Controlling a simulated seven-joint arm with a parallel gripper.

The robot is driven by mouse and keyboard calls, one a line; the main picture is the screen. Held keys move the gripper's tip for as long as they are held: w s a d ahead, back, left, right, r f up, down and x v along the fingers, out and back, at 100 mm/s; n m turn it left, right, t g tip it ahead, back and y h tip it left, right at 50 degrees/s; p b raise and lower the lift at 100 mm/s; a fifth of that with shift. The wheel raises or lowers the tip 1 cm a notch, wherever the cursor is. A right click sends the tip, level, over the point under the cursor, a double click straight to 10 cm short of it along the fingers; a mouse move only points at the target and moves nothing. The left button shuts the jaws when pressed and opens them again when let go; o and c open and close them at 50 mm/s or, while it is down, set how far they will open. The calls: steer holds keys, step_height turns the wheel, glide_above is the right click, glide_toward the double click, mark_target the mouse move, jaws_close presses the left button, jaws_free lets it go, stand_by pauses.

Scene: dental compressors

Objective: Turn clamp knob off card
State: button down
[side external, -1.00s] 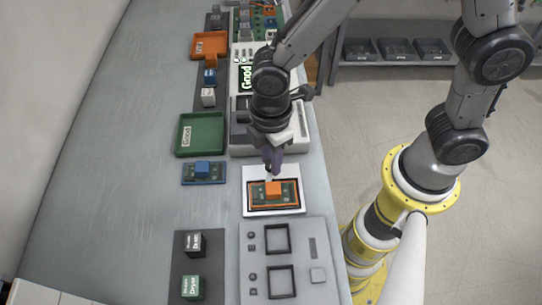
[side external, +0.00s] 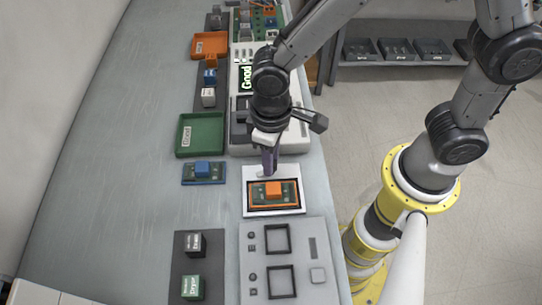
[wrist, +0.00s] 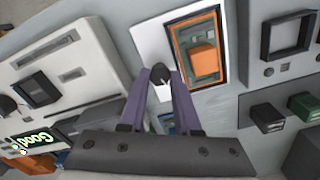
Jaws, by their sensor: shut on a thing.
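The clamp knob (wrist: 160,73), a small dark part with a pale pointer below it, sits between my fingertips at the edge of the white plate (side external: 257,176). My gripper (side external: 268,172) points down and is shut on the knob; its purple fingers also show in the wrist view (wrist: 163,82). The card (side external: 286,188), a green board with an orange block, lies in an orange frame on the white plate. In the wrist view the card (wrist: 205,38) is just right of the knob. The fingers mostly hide the knob in the side view.
A grey panel with square frames (side external: 309,232) is just in front of the plate. A light grey machine with a "Good" display (side external: 246,79) stands behind. A green tray (side external: 188,149) and a blue-block board (side external: 203,172) are to the left. The far left bench is clear.

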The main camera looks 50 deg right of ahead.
steer(key=shift+r+m, duration=0.1)
steer(key=shift+m, duration=1.9)
steer(key=c, duration=0.6)
jaws_free()
step_height(320, 180, up, 14)
